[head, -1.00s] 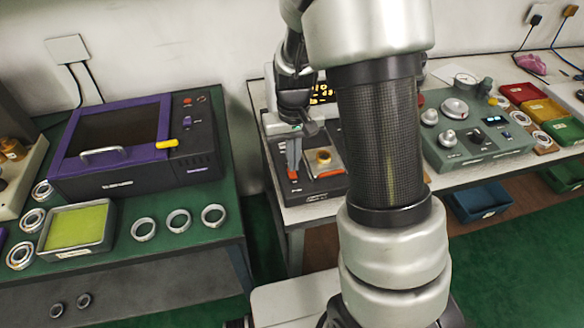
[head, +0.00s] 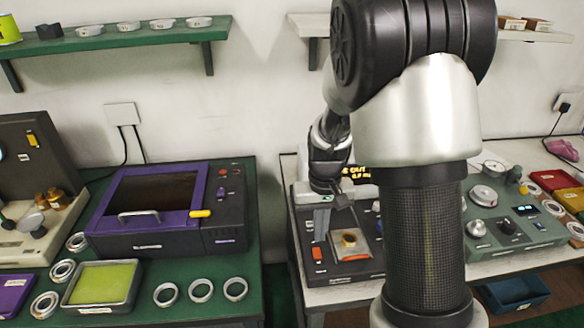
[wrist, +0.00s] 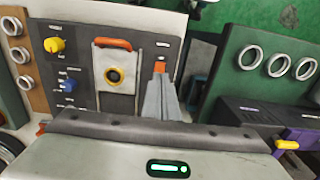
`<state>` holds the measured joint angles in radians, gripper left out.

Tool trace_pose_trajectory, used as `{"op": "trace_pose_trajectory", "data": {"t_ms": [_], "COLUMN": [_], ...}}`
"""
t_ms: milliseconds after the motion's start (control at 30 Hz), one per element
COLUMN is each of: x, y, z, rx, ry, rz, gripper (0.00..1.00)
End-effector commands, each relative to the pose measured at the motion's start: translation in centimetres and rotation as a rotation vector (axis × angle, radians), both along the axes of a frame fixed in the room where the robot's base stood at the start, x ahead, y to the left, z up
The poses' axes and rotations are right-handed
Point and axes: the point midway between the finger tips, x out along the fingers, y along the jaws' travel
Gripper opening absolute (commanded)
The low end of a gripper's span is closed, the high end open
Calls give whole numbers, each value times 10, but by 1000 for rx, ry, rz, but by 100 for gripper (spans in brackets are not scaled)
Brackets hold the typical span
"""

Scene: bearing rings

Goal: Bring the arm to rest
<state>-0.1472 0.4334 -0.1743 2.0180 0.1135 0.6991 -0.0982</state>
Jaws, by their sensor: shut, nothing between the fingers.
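My gripper (head: 322,222) is at the left side of the middle bench in the head view, over a dark panel unit (head: 345,270). Its grey fingers are together with nothing between them. They also show in the wrist view (wrist: 162,98), pointing toward the panel beside a plate with an orange handle and a brass ring (wrist: 115,75). I cannot tell whether the fingertips touch the panel. My arm stands bent in front of the bench and hides part of it.
A purple-framed machine (head: 165,205) stands on the green bench at left, with a lime tray (head: 103,285) and several metal rings (head: 200,290). A green control box (head: 510,228) and coloured bins (head: 555,180) are at right. Shelves (head: 130,45) hang above.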

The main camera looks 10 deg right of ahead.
Motion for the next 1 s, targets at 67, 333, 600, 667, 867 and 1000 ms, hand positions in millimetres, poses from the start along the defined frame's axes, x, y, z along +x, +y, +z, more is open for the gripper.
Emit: {"op": "trace_pose_trajectory", "data": {"t_ms": [67, 333, 600, 667, 867, 1000], "x": [0, -27, -102, -120, -166, -181], "y": [0, 4, 5, 4, 2, 0], "z": [4, 113, 238, 256, 292, 300], "rx": [1, 38, 49, 43, 15, 2], "ry": [-4, -126, -312, -352, -454, -485], "rz": [0, -4, 2, 3, 2, 0], "gripper": [0, 0, 0, 0, 0, 0]}}
